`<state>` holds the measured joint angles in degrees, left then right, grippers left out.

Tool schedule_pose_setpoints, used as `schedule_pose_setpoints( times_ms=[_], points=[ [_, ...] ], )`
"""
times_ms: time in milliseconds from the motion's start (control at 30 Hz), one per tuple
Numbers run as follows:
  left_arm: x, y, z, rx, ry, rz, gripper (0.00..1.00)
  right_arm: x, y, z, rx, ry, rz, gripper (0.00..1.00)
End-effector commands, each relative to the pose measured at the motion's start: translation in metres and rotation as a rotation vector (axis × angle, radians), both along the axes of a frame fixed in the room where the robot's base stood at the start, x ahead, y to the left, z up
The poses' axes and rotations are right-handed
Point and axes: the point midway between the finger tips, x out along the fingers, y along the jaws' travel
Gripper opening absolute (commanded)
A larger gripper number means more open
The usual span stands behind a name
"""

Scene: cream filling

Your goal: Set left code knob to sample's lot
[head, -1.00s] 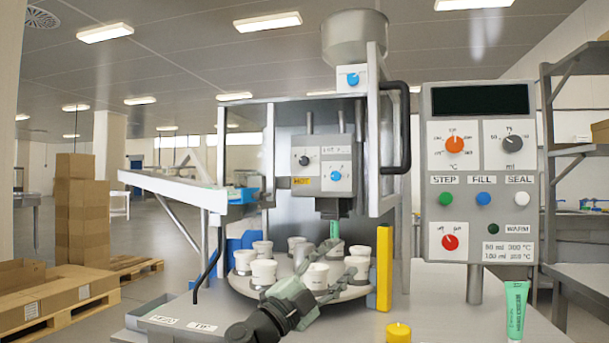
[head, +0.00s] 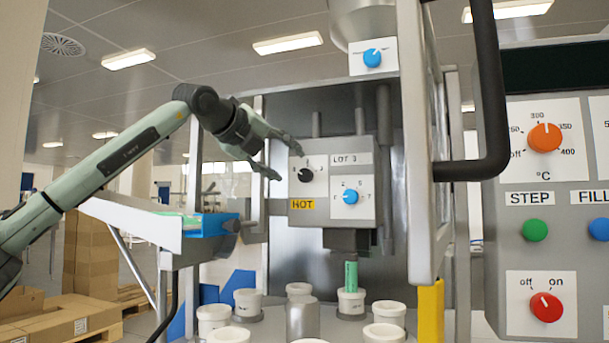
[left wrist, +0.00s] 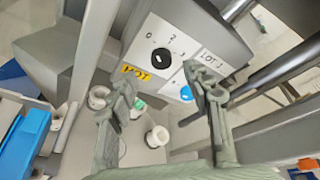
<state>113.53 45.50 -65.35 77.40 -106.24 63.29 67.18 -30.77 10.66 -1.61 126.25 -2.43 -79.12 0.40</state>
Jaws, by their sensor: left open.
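The black knob (head: 306,175), left of the two code knobs, sits on the grey box's front; its pointer setting is too small to read. The blue knob (head: 350,196) sits lower right of it, under a LOT 3 label (head: 349,159). The black knob (left wrist: 162,57) also shows in the left wrist view, ahead of the fingers. My left gripper (head: 285,163) is open and empty, just left of the black knob, apparently apart from it. A green tube (head: 351,274) stands upright at a white cup, under the box. Its print is unreadable. My right gripper is not in view.
White cups (head: 247,301) stand on the turntable below. A dark handle (head: 489,130) and frame post rise right of the box. A yellow post (head: 430,309) and the control panel (head: 545,220) stand farther right. A blue-ended chute (head: 206,224) lies left.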

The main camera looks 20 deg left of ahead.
Motion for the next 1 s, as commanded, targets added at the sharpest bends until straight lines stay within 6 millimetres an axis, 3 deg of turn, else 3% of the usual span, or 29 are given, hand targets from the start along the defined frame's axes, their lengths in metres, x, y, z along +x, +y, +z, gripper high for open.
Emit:
schedule_pose_setpoints(
  times_ms=[200, 400, 733, 1000],
  points=[
    [0.035, -0.012, -0.009, 0.001, 0.003, -0.005, 0.50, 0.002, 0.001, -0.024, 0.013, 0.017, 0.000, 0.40],
    [0.056, -0.018, -0.017, 0.000, 0.003, -0.006, 0.50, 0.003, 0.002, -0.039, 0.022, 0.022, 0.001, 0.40],
    [0.061, -0.019, -0.019, 0.000, 0.000, -0.007, 0.50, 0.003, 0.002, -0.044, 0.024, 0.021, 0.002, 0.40],
    [0.061, -0.019, -0.019, 0.000, 0.000, -0.007, 0.19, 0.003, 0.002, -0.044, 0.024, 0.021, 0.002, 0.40]
  ],
)
